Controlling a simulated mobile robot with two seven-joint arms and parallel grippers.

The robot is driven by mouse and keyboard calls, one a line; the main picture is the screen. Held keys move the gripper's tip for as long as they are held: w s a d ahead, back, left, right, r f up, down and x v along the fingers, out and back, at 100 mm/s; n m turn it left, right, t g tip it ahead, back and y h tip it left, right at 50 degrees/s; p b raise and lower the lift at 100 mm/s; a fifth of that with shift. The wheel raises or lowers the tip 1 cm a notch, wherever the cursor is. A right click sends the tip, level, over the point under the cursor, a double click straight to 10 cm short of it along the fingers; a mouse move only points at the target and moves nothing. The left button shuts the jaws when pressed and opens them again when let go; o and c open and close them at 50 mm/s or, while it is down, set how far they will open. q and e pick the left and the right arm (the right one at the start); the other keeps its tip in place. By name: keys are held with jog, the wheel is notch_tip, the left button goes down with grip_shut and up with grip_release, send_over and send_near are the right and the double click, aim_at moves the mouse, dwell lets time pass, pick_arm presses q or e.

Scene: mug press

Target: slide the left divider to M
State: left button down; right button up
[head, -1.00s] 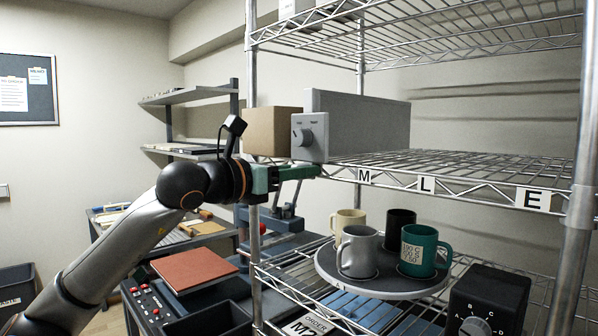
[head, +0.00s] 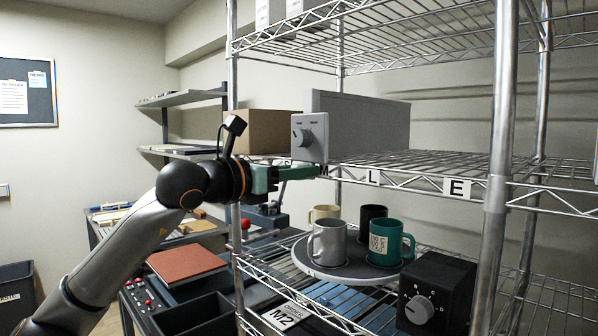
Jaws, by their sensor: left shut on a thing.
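The grey divider (head: 362,122), a tall panel with a light front plate and a dark-pointered knob, stands upright on the middle wire shelf (head: 430,163). My left gripper (head: 306,172) comes in from the left and is shut at the bottom of the divider's front plate; the exact grip is hard to see. The M label (head: 324,171) on the shelf edge is mostly hidden by the gripper, just at the plate's lower right corner. The L label (head: 372,178) and E label (head: 457,187) lie further right. My right gripper is not in view.
A cardboard box (head: 262,131) stands left of the divider. The shelf right of the divider is clear. Below, a round tray (head: 322,272) holds several mugs, beside a black dial box (head: 437,290). Shelf posts stand at left (head: 233,75) and right (head: 497,150).

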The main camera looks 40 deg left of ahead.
pick_arm(q)
jog(key=shift+d, duration=0.1)
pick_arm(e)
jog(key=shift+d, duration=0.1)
pick_arm(q)
jog(key=c, duration=0.7)
grip_release()
jog(key=shift+s+f, duration=0.1)
jog(key=shift+s, duration=0.1)
pick_arm(e)
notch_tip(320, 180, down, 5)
jog(key=b, duration=0.7)
pick_arm(q)
jog(key=s, duration=0.4)
jog(key=s+b, duration=0.1)
jog(key=s, duration=0.3)
jog(key=s+a, duration=0.1)
jog(key=s, duration=0.3)
jog(key=shift+a+b, duration=0.1)
jog(key=shift+b, duration=0.2)
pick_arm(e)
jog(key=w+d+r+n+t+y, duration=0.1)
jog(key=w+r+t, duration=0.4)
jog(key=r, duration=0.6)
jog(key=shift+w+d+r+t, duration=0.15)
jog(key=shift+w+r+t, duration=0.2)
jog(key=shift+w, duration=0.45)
